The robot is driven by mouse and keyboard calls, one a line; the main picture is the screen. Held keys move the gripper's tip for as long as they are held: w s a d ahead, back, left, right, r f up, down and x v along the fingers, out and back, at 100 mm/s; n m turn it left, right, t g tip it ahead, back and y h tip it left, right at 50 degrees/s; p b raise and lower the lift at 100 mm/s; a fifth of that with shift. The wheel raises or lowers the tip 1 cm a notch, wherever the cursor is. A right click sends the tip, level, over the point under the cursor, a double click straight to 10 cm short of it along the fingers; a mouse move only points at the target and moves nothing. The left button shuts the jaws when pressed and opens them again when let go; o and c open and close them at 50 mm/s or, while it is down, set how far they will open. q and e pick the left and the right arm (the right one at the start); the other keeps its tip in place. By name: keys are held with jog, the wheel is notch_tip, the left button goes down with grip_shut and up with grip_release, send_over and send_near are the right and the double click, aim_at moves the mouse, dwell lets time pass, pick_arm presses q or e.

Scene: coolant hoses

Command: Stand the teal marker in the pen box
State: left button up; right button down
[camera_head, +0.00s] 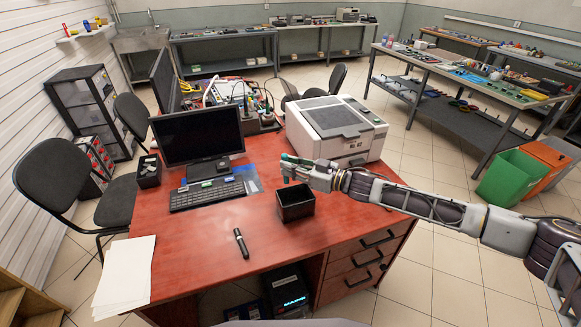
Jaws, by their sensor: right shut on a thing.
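My right gripper (297,170) reaches in from the right and is shut on the teal marker (291,159). The marker shows as a small teal piece at the fingertips; much of it is hidden by the fingers, and its exact tilt is hard to tell. The pen box (296,212) is a small dark open-topped box on the red desk. The gripper and marker are above its back edge in the picture, apart from it as far as I can see. No marker shows inside the box. My left gripper is not in view.
A monitor (198,135) and a printer (335,128) stand behind. The front middle is mostly clear.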

jog(key=shift+y, duration=0.3)
jog(key=shift+f, duration=0.15)
dwell(0.6)
